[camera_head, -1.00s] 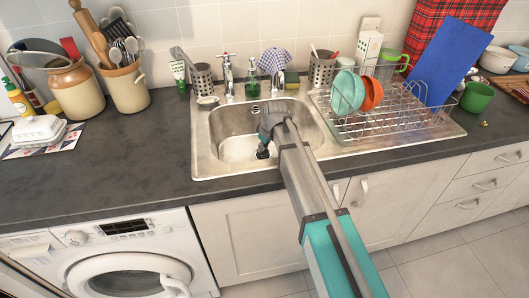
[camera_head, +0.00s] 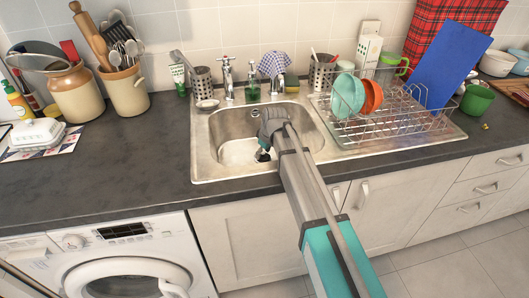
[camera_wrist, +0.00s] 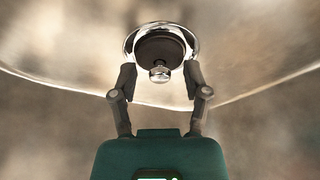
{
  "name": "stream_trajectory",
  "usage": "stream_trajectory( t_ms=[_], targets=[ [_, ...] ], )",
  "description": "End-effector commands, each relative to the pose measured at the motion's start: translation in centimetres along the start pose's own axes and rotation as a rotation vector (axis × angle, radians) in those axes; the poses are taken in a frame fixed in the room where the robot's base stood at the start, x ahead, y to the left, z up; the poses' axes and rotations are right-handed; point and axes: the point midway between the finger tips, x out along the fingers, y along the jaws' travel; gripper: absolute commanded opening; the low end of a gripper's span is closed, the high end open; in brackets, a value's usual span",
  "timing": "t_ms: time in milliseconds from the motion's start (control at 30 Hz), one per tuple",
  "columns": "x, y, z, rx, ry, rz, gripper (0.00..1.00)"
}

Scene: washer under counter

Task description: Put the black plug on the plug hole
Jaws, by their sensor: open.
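In the wrist view, the black plug (camera_wrist: 157,49) is a dark disc with a shiny metal knob facing my gripper. The chrome ring of the plug hole (camera_wrist: 133,37) shows around the disc's top and sides. The plug lies over the hole; I cannot tell whether it is fully seated. My gripper (camera_wrist: 161,75) is open, with one finger on each side of the knob and visible gaps between. In the head view, my gripper (camera_head: 262,156) is down inside the sink, and the plug and hole cannot be made out there.
The metal sink basin (camera_head: 228,125) has walls close around my wrist. The tap (camera_head: 227,80) stands behind it. A wire dish rack (camera_head: 400,118) with bowls and a blue board is to the right. The dark counter (camera_head: 110,165) at left is mostly clear.

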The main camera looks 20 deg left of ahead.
Motion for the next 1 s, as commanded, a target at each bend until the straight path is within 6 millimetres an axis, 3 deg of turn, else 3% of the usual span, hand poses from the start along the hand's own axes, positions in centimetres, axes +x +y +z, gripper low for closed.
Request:
stream_trajectory(
  t_ms=[467, 1000],
  targets=[
    [-0.8, 0.0, -0.1, 0.000, 0.000, 0.000, 0.61],
    [-5.1, 0.0, -0.1, 0.001, 0.000, 0.000, 0.61]
  ],
)
